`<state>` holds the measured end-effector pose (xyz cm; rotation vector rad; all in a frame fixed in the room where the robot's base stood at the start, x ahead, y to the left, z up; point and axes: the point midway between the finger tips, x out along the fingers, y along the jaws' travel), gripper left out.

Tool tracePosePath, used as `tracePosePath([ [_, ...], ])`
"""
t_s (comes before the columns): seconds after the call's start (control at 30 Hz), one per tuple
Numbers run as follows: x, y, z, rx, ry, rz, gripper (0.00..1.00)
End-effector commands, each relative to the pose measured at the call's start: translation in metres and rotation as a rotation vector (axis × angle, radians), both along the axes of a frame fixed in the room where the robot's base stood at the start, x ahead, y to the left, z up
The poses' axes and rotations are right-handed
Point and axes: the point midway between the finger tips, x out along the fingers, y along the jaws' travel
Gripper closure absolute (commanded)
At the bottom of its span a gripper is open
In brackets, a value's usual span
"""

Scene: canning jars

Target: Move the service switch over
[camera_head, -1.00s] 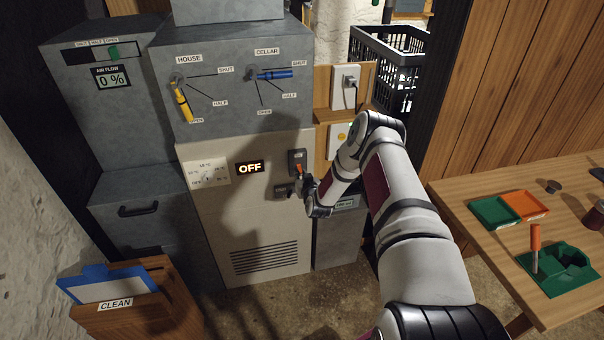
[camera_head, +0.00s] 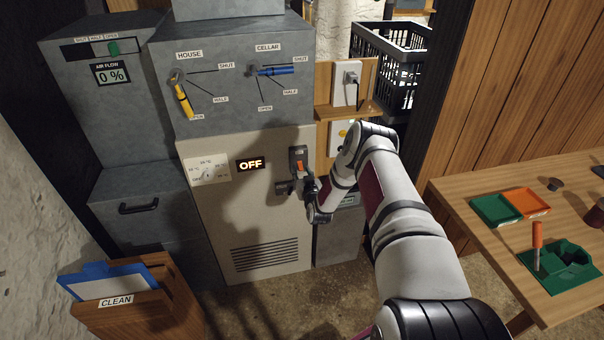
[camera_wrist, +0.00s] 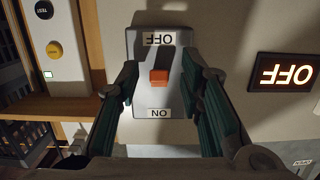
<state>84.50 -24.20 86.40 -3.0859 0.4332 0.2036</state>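The service switch (camera_head: 298,154) is a grey plate with an orange toggle on the right side of the cream heater cabinet (camera_head: 270,215). In the wrist view, which is upside down, the switch plate (camera_wrist: 150,101) has an OFF label at the top and an ON label at the bottom. The orange toggle (camera_wrist: 159,78) stands between them; which way it leans is hard to tell. My gripper (camera_wrist: 158,68) is open, with one finger on each side of the toggle and visible gaps. My gripper also shows at the switch in the head view (camera_head: 299,184). The cabinet's display (camera_head: 250,165) reads OFF.
A wooden shelf (camera_head: 345,110) with an outlet and plug is right of the cabinet. A yellow button (camera_wrist: 54,50) is beside the switch. Yellow (camera_head: 182,98) and blue (camera_head: 274,71) valve handles sit above. A wooden table (camera_head: 470,225) with trays stands at the right.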

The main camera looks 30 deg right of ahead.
Motion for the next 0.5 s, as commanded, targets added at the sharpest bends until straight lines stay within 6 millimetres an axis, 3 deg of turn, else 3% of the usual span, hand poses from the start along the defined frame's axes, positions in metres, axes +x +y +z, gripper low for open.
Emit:
tracePosePath([
  [0.33, -0.005, 0.001, 0.001, 0.0, -0.001, -0.001, 0.65],
  [0.5, -0.025, 0.006, 0.003, 0.0, 0.002, -0.001, 0.65],
])
